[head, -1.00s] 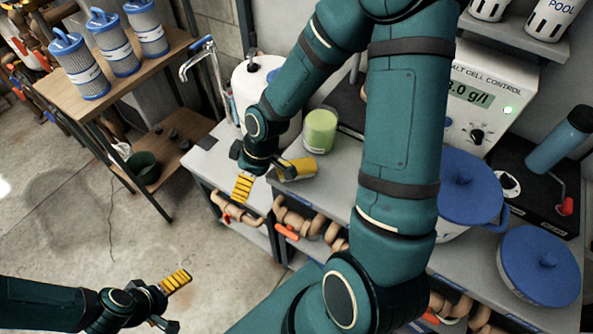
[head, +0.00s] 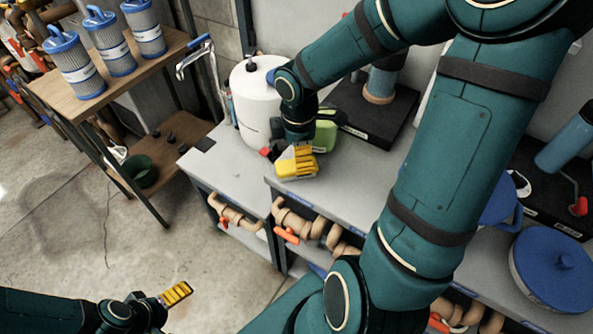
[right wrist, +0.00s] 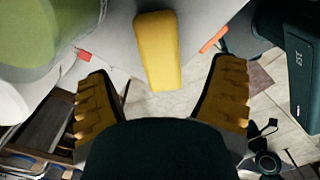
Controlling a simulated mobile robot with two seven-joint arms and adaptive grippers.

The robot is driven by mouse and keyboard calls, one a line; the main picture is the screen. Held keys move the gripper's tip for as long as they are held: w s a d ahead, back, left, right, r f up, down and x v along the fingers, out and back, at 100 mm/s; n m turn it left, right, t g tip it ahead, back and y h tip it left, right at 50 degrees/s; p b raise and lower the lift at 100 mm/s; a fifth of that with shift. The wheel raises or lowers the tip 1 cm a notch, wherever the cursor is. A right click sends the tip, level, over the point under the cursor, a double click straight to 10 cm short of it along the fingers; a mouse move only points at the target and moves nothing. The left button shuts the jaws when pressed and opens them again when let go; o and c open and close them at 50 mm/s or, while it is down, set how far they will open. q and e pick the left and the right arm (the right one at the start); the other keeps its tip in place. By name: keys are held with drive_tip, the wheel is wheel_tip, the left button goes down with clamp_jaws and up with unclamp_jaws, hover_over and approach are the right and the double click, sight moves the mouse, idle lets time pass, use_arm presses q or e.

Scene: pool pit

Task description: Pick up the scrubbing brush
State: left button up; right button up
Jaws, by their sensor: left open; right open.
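The scrubbing brush (head: 288,173) is a smooth yellow block lying near the front edge of the grey bench, partly covered by my right gripper in the head view. My right gripper (head: 304,160) is right over it, with ribbed yellow finger pads. In the right wrist view the brush (right wrist: 158,50) lies between the two spread fingers of my right gripper (right wrist: 163,76), with gaps on both sides. The fingers are apart from it and hold nothing. My left gripper (head: 176,293) is open and empty at lower left, over the floor.
A green container (head: 325,136) stands just behind the brush, close to my right gripper; it also shows in the right wrist view (right wrist: 45,30). A white canister (head: 256,105) stands behind left. Pipes (head: 300,222) run below the bench edge. The bench right of the brush is clear.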

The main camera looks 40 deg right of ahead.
drive_tip(key=shift+w+a+f+b, duration=0.1)
drive_tip(key=shift+f+b, duration=0.6)
drive_tip(key=shift+f, duration=0.9)
drive_tip(key=shift+a+f+b, duration=0.1)
drive_tip(key=shift+f+b, duration=0.55)
drive_tip(key=shift+f, duration=0.9)
drive_tip(key=c, duration=1.4)
drive_tip(key=shift+r, duration=0.1)
wheel_tip(320, 180, up, 9)
drive_tip(key=p, duration=0.3)
drive_tip(key=shift+p, duration=0.4)
drive_tip(key=shift+r, duration=0.5)
